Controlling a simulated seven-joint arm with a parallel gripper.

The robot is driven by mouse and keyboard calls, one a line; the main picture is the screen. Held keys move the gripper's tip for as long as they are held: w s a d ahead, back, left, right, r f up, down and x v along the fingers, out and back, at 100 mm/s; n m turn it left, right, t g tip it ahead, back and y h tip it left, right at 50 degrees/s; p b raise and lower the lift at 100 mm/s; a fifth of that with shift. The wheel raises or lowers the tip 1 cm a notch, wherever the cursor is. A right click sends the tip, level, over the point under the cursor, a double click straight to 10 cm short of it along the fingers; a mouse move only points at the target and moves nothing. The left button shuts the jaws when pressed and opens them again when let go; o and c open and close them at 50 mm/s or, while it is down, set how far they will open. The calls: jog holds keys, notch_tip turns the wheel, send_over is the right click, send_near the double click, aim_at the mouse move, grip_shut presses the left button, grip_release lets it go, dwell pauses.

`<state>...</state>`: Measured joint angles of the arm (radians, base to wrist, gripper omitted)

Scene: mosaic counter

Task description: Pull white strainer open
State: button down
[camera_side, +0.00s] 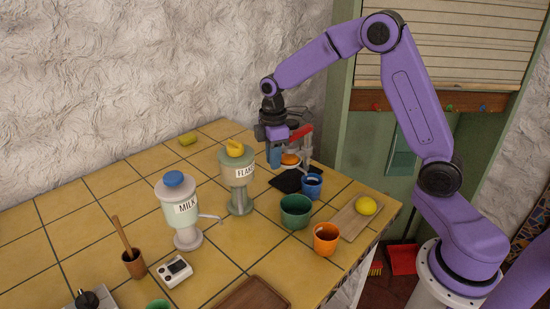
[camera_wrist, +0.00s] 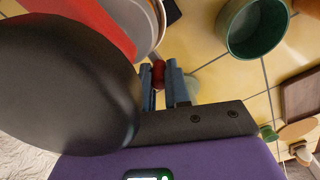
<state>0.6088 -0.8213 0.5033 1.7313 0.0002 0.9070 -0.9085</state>
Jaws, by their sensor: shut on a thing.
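My gripper (camera_side: 275,155) is at the far right end of the counter, at a small appliance with a red top part (camera_side: 301,132) and a pale frame (camera_side: 307,150). In the wrist view its blue fingers (camera_wrist: 166,84) are shut on a small dark red knob (camera_wrist: 158,72). A whitish curved rim (camera_wrist: 147,20) beside the knob looks like the white strainer, but most of it is hidden. An orange round part (camera_side: 290,160) sits low beside the fingers. A large dark rounded shape (camera_wrist: 65,85) blocks the left of the wrist view.
A dark mat (camera_side: 287,183) lies below. A blue cup (camera_side: 312,186), green bowl (camera_side: 296,211) and orange cup (camera_side: 326,238) stand in front. A lemon (camera_side: 366,206) lies on a wooden board (camera_side: 347,222). The FLA-labelled dispenser (camera_side: 238,178) and MILK dispenser (camera_side: 181,210) stand left.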

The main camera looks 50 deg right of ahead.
jog(key=w+d+m, duration=1)
jog(key=w+m, duration=0.2)
jog(key=m, duration=0.2)
jog(key=shift+w+d, duration=0.15)
jog(key=shift+w, duration=0.15)
dwell(1.1)
jog(key=shift+d, duration=0.1)
dwell(0.4)
jog(key=c, duration=1.1)
grip_release()
jog(key=shift+r, duration=0.1)
